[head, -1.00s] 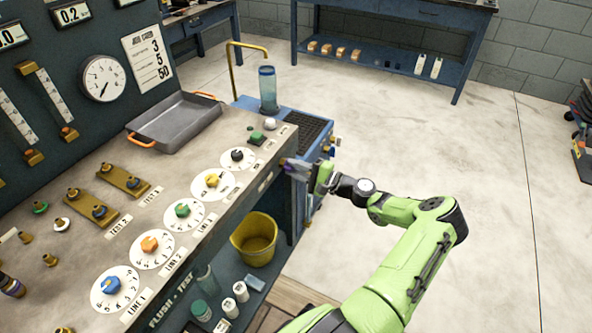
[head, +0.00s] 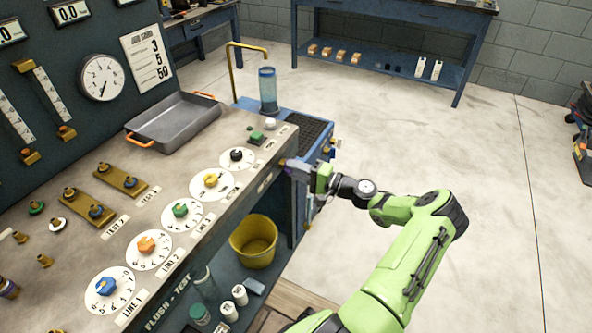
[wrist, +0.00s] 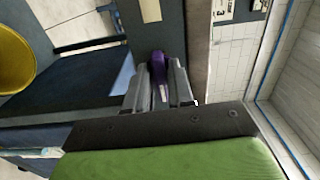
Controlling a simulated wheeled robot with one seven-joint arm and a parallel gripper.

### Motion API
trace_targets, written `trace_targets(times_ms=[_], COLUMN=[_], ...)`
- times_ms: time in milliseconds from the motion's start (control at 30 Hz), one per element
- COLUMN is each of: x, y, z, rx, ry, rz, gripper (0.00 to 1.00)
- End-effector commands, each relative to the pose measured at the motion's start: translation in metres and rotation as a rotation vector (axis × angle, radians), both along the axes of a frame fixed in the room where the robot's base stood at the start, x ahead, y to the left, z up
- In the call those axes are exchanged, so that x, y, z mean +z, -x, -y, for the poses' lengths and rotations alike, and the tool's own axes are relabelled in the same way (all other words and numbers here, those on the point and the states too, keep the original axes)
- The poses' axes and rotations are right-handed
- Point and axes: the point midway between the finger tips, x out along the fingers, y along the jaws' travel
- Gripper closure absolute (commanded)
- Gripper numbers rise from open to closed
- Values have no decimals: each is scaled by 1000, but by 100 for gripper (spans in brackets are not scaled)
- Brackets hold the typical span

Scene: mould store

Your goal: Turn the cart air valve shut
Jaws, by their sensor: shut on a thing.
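A purple handle (wrist: 158,72), seemingly that of the cart air valve, shows in the wrist view between my fingers. My gripper (wrist: 160,92) is shut on it, with a finger on each side. In the head view my gripper (head: 290,165) is at the right end of the bench front, just below the top edge. The handle is mostly hidden there by the fingers, and no label for it can be read.
The bench (head: 215,165) carries several dials with coloured knobs and a grey tray (head: 176,122). A yellow bucket (head: 254,240) stands on the lower shelf. A blue cart (head: 318,130) with a clear cylinder (head: 267,90) is behind my gripper.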

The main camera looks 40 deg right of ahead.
Motion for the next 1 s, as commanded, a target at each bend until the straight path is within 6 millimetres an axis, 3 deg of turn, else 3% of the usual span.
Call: trace_targets(times_ms=[167, 200, 267, 633, 767, 1000], x=[-1, -1, -1, 0, 2, 1], y=[0, 0, 0, 7, 35, 100], z=[0, 0, 0, 3, 14, 37], rx=[1, 1, 1, -2, -6, -6], ry=[-1, -1, -1, -1, -2, -2], rz=[-3, -3, -3, -3, -3, -2], gripper=[100, 72, 62, 61, 61, 61])
